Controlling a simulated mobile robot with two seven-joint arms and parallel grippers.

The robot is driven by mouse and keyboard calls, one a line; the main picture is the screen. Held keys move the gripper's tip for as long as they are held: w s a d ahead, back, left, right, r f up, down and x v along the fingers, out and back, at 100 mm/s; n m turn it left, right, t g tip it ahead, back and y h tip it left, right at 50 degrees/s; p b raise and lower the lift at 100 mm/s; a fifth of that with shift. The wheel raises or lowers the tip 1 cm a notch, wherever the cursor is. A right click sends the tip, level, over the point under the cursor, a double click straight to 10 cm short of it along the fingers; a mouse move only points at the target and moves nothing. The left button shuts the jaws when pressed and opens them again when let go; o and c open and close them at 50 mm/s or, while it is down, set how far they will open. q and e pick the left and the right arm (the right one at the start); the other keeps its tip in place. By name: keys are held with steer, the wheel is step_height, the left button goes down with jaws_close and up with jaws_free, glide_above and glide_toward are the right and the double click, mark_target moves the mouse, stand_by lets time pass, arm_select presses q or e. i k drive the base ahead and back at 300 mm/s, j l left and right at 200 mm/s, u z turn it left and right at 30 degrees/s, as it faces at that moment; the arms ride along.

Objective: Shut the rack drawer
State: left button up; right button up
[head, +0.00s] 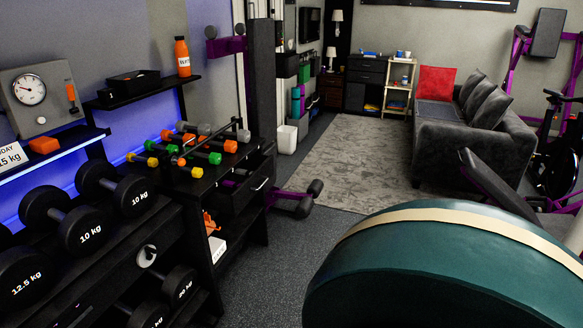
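The black rack drawer (252,196) stands out to the right from the small black rack (180,190), under its top board. It is open; its front has a pale bar handle (261,184). Part of its dark inside shows, with something purple in it that I cannot make out. Neither of my grippers is in view.
Small coloured dumbbells (200,155) lie on the rack top. Large black dumbbells (80,230) fill the rack at left. A big teal rounded padded thing (450,270) with a cream band fills the lower right. Dark floor (265,250) is clear between it and the rack.

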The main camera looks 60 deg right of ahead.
mark_target(223, 199)
steer(key=k+j+z, duration=0.1)
steer(key=z, duration=1.45)
steer(key=i+l+u, duration=0.2)
steer(key=i, duration=0.3)
steer(key=i+l+u, duration=0.2)
steer(key=i+l, duration=0.3)
steer(key=i+j+u, duration=0.1)
steer(key=i+j, duration=0.15)
steer(key=i, duration=0.25)
steer(key=i+j+u, duration=0.1)
steer(key=i, duration=0.45)
steer(key=j, duration=0.1)
